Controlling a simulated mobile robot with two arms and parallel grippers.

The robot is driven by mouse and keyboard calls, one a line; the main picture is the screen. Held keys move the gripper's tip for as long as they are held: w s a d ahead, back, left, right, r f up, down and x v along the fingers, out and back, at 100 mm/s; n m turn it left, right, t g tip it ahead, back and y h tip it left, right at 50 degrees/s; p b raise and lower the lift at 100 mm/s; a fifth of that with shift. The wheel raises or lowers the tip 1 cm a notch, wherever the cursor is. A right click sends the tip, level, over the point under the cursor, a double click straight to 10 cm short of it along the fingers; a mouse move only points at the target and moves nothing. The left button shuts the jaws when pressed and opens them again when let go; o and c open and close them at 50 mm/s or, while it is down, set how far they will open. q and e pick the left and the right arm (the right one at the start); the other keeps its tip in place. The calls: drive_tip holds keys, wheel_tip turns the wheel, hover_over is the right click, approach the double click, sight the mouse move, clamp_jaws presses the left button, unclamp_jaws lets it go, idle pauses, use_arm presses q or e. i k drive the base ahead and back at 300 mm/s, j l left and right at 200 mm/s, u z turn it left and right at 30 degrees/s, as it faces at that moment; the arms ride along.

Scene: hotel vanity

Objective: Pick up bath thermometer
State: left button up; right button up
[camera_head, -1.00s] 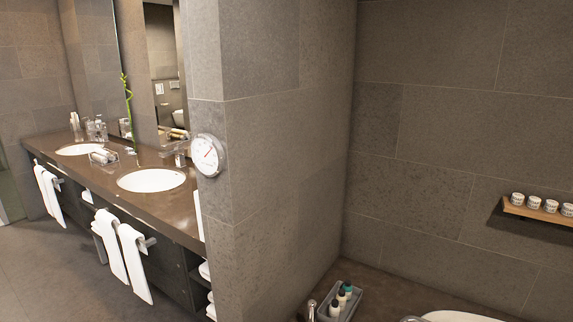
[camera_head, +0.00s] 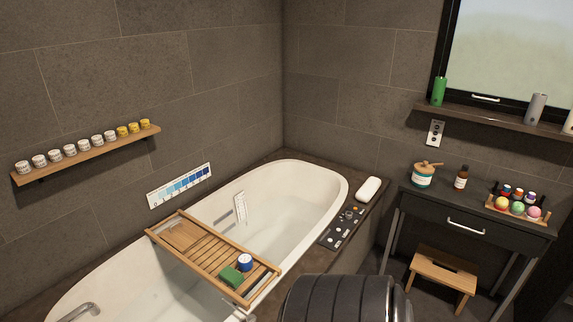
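A slim white strip with dark markings (camera_head: 240,207) is at the inner far wall of the bathtub (camera_head: 315,188). It looks like a bath thermometer, but it is too small to be sure. A white and blue graded panel (camera_head: 180,185) is on the wall just above the tub. A wooden bath tray (camera_head: 190,246) lies across the tub, with a green block (camera_head: 231,277) and a blue and white round item (camera_head: 245,262) on it. Neither of my grippers is in view.
A dark ribbed rounded shape (camera_head: 345,300) fills the bottom middle; I cannot tell what it is. A wall shelf (camera_head: 95,153) holds several small jars. A dark desk (camera_head: 480,213) with bottles and coloured balls stands right, a wooden stool (camera_head: 443,278) below.

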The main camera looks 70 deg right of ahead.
sight(245, 263)
drive_tip(key=z, duration=1.9)
drive_tip(key=i+l+u, duration=0.1)
drive_tip(key=u, duration=0.35)
drive_tip(key=l+u, duration=0.45)
drive_tip(key=i+l+u, duration=0.1)
drive_tip(key=u, duration=0.35)
drive_tip(key=l, duration=0.1)
